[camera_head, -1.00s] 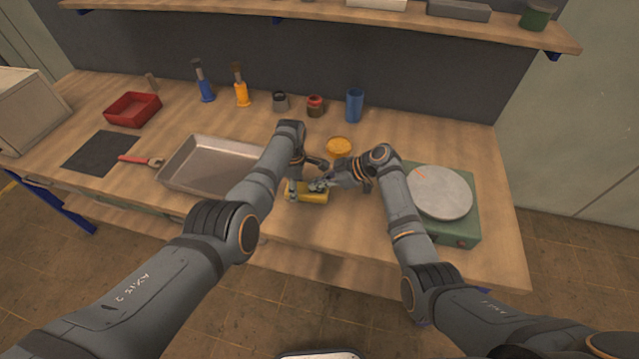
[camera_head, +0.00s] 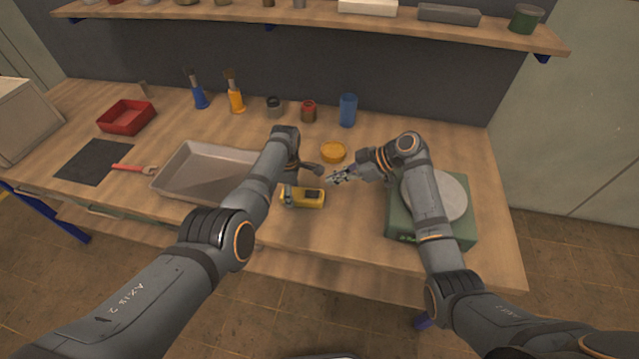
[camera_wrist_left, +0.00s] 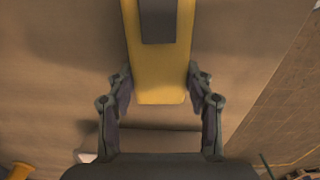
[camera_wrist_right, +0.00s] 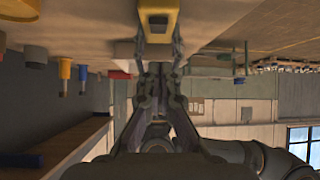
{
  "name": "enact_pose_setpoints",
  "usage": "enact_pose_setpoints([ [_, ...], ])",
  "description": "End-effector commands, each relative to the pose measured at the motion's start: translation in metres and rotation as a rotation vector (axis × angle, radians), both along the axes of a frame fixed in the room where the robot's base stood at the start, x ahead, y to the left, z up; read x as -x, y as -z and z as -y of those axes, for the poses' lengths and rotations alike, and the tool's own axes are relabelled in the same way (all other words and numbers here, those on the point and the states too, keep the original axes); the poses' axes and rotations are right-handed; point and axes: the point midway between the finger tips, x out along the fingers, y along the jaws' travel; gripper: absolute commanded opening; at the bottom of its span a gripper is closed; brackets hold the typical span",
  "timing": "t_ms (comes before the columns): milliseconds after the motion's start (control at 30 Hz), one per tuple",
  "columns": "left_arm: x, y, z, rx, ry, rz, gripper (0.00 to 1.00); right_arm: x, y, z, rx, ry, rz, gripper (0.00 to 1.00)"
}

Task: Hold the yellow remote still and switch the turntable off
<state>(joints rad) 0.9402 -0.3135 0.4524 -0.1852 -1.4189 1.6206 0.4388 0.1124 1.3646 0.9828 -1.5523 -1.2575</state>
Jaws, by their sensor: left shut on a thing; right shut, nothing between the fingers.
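The yellow remote (camera_head: 303,197) lies on the bench, with a dark panel on its top face. My left gripper (camera_head: 286,191) is shut on its left end. In the left wrist view the fingers (camera_wrist_left: 160,88) sit on both sides of the yellow body. My right gripper (camera_head: 333,178) is shut and empty, just beyond the remote's right end and apart from it. The right wrist view shows its closed fingertips (camera_wrist_right: 158,72) below the remote (camera_wrist_right: 157,22). The turntable, a green base (camera_head: 400,222) with a grey round platter (camera_head: 453,196), stands at right, partly hidden by my right arm.
A metal tray (camera_head: 170,184) lies left of the remote. A round orange-yellow object (camera_head: 333,152) sits behind my right gripper. A blue cylinder (camera_head: 348,111), a red jar (camera_head: 309,111) and a red bin (camera_head: 127,117) stand farther back. Bench front right of the remote is clear.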

Motion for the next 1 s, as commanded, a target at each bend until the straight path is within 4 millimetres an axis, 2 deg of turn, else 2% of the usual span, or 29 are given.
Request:
enact_pose_setpoints([
  [33,0.000,0.000,0.000,0.000,0.000,0.000,0.12,0.001,-0.004,0.007,0.001,0.002,0.002,0.00],
  [200,0.000,0.000,0.000,0.000,0.000,0.000,0.12,0.005,-0.015,0.019,0.000,0.001,-0.001,0.00],
  [633,0.000,0.000,0.000,0.000,0.000,0.000,0.12,0.005,-0.017,0.021,-0.001,0.000,-0.002,0.00],
  [667,0.000,0.000,0.000,0.000,0.000,0.000,0.55,0.005,-0.017,0.021,-0.001,0.000,-0.002,0.00],
  [833,0.000,0.000,0.000,0.000,0.000,0.000,0.78,0.005,-0.017,0.021,-0.001,0.001,-0.001,0.00],
  [1000,0.000,0.000,0.000,0.000,0.000,0.000,0.79,0.005,-0.017,0.021,-0.001,0.001,-0.001,0.00],
])
